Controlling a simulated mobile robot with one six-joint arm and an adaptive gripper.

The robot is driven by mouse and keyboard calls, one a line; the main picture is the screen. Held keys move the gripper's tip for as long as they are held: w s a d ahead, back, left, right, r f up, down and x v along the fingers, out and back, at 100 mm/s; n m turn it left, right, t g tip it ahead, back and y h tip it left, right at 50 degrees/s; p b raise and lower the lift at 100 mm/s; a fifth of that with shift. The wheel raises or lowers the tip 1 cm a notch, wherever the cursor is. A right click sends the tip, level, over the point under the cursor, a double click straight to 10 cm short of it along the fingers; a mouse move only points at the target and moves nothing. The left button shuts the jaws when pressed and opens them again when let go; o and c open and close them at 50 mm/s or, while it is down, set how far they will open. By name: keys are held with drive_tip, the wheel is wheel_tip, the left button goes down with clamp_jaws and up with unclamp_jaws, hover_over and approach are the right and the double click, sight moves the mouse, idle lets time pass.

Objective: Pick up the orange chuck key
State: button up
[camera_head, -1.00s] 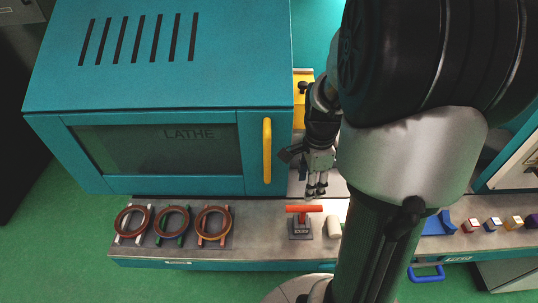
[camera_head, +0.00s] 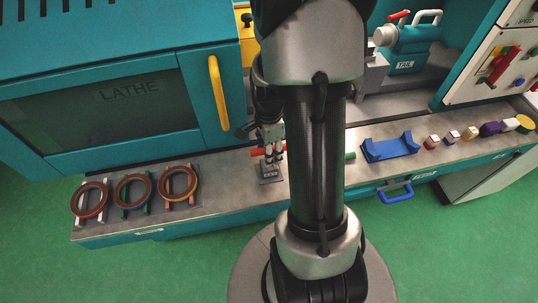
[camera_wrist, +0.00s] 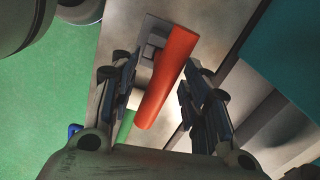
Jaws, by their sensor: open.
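The orange chuck key (camera_head: 257,151) stands on a small dark grey holder (camera_head: 270,173) on the shelf in front of the lathe. In the head view my gripper (camera_head: 271,153) is right at it and hides part of its bar. In the wrist view the orange bar (camera_wrist: 167,78) runs lengthwise between my two open fingers (camera_wrist: 158,88), with a gap on each side. The grey holder shows beyond the bar. I cannot tell whether a finger touches the key.
Several brown rings (camera_head: 133,190) sit on supports at the left of the shelf. A green-ended cylinder (camera_head: 350,156) lies to the right, partly behind my arm. Further right are a blue cradle (camera_head: 390,149) and several small coloured pieces. The lathe door with a yellow handle (camera_head: 219,92) stands behind.

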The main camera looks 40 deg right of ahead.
wheel_tip(320, 180, down, 3)
drive_tip(key=shift+w+f+b, duration=0.1)
drive_tip(key=shift+b, duration=0.35)
clamp_jaws()
